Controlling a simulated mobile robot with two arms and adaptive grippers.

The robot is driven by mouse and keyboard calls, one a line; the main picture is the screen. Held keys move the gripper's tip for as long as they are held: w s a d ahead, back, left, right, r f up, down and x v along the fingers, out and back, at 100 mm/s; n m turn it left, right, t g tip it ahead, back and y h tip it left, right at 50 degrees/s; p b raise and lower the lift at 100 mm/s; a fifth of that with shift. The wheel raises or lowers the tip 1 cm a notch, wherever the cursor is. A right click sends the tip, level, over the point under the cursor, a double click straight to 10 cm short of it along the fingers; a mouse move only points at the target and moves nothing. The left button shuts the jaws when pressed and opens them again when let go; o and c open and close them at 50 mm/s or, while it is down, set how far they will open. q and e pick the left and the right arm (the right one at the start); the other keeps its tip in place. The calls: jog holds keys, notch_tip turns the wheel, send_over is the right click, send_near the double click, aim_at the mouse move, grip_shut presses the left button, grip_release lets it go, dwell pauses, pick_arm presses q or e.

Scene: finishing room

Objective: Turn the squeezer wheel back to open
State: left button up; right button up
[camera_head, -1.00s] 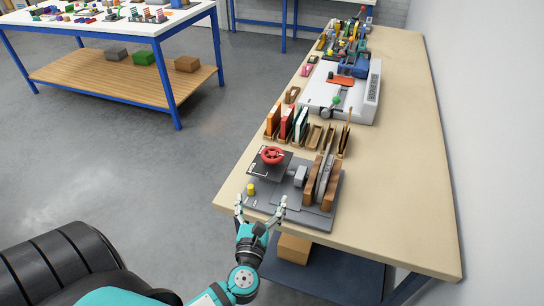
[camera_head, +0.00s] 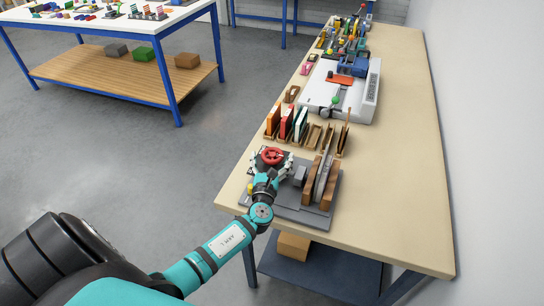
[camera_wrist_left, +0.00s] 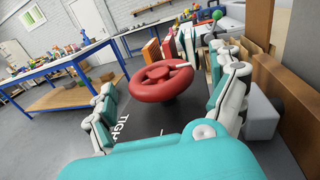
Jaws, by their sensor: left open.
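The red squeezer wheel (camera_head: 272,156) stands on a dark plate at the left of the squeezer. In the left wrist view the wheel (camera_wrist_left: 161,79) shows whole, with a pale mark on its right rim. White lettering shows on the plate below it. My left gripper (camera_head: 271,161) is open, its fingers on either side of the wheel in the head view. In the left wrist view the fingers of my left gripper (camera_wrist_left: 166,90) spread left and right of the wheel, with visible gaps. The squeezer's wooden blocks (camera_head: 321,184) stand to the right. My right gripper is not in view.
A yellow piece (camera_head: 250,188) sits on the squeezer's base, left of my wrist. Wooden holders with colored books (camera_head: 287,121) stand just behind. A white machine (camera_head: 342,92) lies farther back. The right side of the bench (camera_head: 397,160) is clear.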

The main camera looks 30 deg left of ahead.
pick_arm(q)
jog(key=shift+w+a, duration=0.15)
jog(key=shift+w, duration=0.2)
jog(key=shift+c, duration=0.4)
jog(key=c, duration=1.1)
